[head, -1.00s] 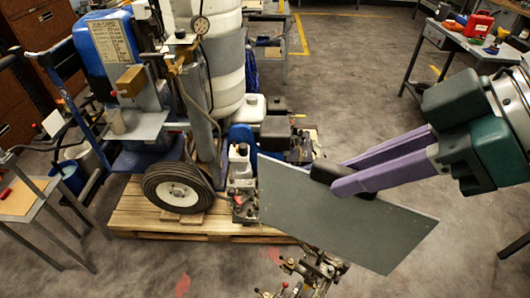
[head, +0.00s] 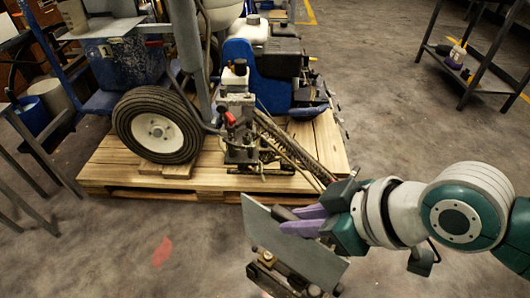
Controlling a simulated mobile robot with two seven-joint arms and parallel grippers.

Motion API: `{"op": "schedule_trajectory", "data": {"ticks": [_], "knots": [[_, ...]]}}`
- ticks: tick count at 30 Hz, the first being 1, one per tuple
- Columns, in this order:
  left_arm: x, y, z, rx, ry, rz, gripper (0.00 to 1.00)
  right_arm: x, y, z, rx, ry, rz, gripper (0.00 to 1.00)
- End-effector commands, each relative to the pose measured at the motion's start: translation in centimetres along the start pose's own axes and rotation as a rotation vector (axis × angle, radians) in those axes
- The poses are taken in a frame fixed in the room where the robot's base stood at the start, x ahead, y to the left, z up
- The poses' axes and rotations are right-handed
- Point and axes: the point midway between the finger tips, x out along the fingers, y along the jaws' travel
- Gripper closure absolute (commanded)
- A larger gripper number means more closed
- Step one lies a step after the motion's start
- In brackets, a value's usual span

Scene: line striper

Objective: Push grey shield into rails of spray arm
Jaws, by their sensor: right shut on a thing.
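The grey shield (head: 290,245) is a flat rectangular plate at the lower middle of the head view, tilted. My right gripper (head: 298,222) has purple fingers and is shut on the shield's dark handle (head: 283,213), near the top edge. The spray arm (head: 300,155) reaches from the striper toward the lower right. Its outer end (head: 266,258) shows below and beside the shield, but the shield hides much of it. I cannot tell whether the shield touches the rails, which are not clearly visible. My left gripper is not in view.
The line striper, with a large black tyre (head: 157,127) and a blue engine cover (head: 262,88), stands on a wooden pallet (head: 205,180). Grey table legs (head: 45,150) stand at the left. A dark shelf table (head: 465,75) stands at the upper right. Open floor lies in front.

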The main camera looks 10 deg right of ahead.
Motion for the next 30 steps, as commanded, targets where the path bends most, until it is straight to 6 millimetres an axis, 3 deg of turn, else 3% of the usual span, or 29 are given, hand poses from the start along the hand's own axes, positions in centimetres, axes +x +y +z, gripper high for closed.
{"op": "schedule_trajectory", "data": {"ticks": [1, 6, 17, 30], "knots": [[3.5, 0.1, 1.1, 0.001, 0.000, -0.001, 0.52, 3.2, 0.0, 2.6, -0.001, 0.001, 0.002, 1.00], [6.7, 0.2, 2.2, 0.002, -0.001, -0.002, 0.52, 6.8, -0.1, 5.6, -0.003, 0.003, 0.001, 1.00], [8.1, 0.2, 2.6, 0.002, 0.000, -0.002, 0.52, 8.4, -0.2, 7.0, -0.004, 0.004, -0.002, 1.00], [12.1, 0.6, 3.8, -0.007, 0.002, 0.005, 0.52, 11.6, -0.3, 9.7, -0.004, 0.004, -0.003, 1.00]]}}
